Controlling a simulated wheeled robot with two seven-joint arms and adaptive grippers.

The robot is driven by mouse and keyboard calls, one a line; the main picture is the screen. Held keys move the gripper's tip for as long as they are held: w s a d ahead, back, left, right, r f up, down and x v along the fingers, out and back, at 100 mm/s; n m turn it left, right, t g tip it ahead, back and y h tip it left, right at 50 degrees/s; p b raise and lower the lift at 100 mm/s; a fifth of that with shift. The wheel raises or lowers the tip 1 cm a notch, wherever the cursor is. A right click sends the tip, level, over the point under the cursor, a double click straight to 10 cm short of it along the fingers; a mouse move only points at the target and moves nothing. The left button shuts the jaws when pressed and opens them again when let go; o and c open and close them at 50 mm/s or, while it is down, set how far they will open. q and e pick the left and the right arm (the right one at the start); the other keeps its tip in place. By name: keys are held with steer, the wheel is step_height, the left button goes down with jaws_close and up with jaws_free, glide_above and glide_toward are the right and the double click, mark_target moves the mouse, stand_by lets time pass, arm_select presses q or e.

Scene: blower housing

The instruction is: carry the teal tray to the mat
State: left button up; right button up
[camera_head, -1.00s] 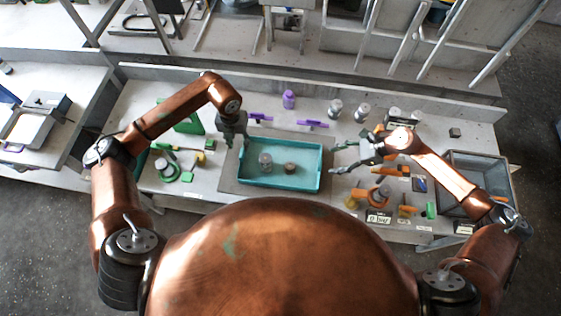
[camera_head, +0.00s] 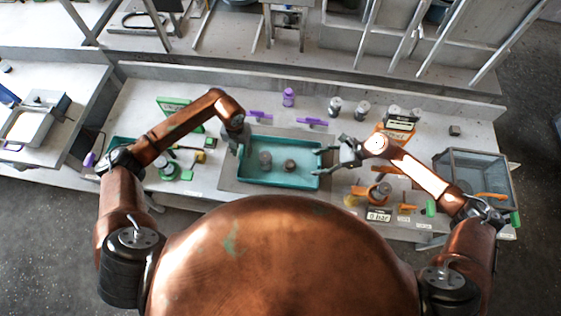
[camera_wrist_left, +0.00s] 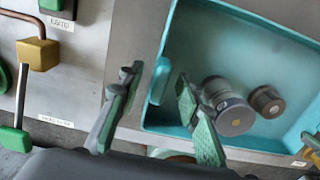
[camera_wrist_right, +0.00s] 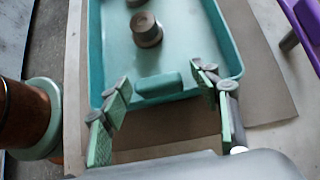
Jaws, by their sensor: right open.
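The teal tray (camera_head: 254,184) stands at the middle of the bench, with a grey-brown mat (camera_head: 228,178) showing beneath and around it. Two grey-brown cylindrical parts stand inside, one larger (camera_wrist_left: 222,105) and one smaller (camera_wrist_right: 146,30). My left gripper (camera_head: 236,142) is at the tray's left end. In the left wrist view its fingers (camera_wrist_left: 155,110) are apart, on either side of the tray's end wall and handle. My right gripper (camera_head: 327,160) is at the right end. In the right wrist view its fingers (camera_wrist_right: 165,105) are open with the tray's handle (camera_wrist_right: 158,84) between them.
Purple parts (camera_head: 312,123) and a purple bottle (camera_head: 288,97) are behind the tray. Green parts (camera_head: 168,170) lie to its left. Orange parts and labels (camera_head: 379,215) crowd its right, with a glass-sided bin (camera_head: 470,165) beyond.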

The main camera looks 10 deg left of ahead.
steer(key=shift+c, duration=0.3)
arm_select(q)
steer(key=c, duration=0.8)
arm_select(e)
steer(key=c, duration=0.8)
arm_select(q)
jaws_close()
arm_select(e)
steer(key=c, duration=0.7)
